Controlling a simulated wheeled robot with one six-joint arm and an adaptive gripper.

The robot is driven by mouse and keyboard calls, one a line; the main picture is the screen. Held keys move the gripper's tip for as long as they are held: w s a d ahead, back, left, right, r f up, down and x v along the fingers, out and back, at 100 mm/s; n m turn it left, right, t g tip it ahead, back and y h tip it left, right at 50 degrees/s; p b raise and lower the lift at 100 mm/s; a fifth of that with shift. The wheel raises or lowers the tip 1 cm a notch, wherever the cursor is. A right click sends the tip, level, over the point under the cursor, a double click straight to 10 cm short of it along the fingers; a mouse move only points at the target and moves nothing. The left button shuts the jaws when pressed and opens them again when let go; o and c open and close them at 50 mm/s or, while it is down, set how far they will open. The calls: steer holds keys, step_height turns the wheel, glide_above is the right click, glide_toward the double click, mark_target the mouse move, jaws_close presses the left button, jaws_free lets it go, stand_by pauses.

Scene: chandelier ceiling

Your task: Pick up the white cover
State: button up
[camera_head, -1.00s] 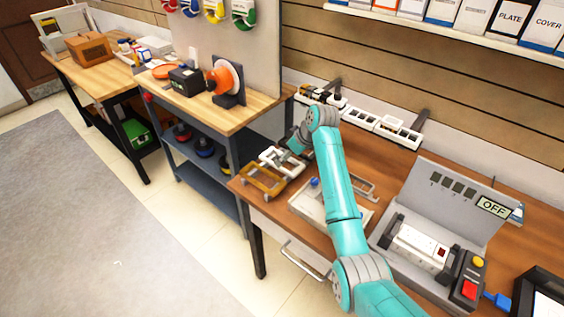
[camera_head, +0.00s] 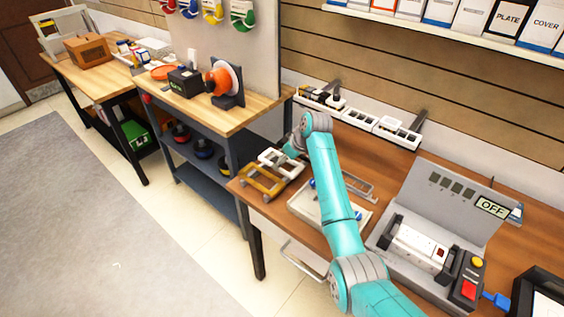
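A white frame-shaped piece (camera_head: 270,157), which looks like the white cover, is at the left end of the brown workbench, beside and partly over a yellow-brown frame (camera_head: 262,182). My gripper (camera_head: 288,154) is at the right side of the white piece, pointing down towards it. The fingers are small and partly hidden by my teal arm. I cannot tell whether they touch the white piece or whether they are open or shut.
A white tray (camera_head: 309,210) lies under my arm, with a metal frame (camera_head: 358,186) beside it. White socket strips (camera_head: 360,116) line the back edge. A grey test station (camera_head: 440,225) showing "OFF" stands to the right. A shelf of boxes (camera_head: 490,20) hangs above.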

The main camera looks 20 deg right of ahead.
step_height(320, 180, up, 10)
stand_by(0.5)
stand_by(0.6)
